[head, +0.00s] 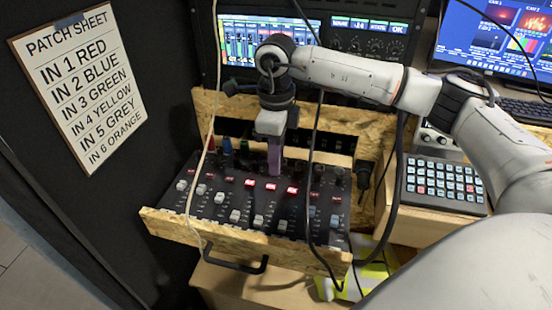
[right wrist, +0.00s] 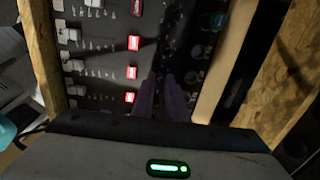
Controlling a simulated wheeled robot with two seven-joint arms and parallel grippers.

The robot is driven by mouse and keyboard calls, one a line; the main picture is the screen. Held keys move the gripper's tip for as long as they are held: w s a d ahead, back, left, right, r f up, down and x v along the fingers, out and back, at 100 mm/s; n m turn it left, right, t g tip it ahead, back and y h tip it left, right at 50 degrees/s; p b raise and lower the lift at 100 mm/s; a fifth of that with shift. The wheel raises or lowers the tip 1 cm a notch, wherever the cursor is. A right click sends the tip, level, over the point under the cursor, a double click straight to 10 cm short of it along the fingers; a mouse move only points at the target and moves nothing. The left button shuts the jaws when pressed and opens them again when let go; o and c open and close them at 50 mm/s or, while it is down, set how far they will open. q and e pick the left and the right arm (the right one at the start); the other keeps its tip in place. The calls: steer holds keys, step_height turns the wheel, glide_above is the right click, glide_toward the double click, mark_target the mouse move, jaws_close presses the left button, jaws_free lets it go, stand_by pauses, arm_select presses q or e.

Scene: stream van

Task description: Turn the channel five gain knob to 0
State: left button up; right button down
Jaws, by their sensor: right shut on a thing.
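The black mixer (head: 240,190) sits in a chipboard drawer, with a row of small knobs along its far edge. My right gripper (head: 274,170) points down at this row, about in line with the fifth channel column. Its purple fingers are shut on a knob; they also show in the right wrist view (right wrist: 168,98). The fingers hide the held knob, so its setting cannot be read. The red lit buttons (head: 270,187) are just in front of the gripper. The mixer's lit buttons also show in the right wrist view (right wrist: 132,73). My left gripper is out of view.
Dark cables hang in front of the mixer, and a pale cable (head: 207,150) hangs at its left. A patch sheet (head: 78,85) is on the left wall. A rack screen (head: 240,40) stands behind. A button panel (head: 443,187) lies right of the drawer.

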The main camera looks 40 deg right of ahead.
steer(key=c, duration=1.7)
jaws_free()
steer(key=shift+c, duration=0.2)
step_height(320, 180, up, 10)
steer(key=shift+r, duration=0.2)
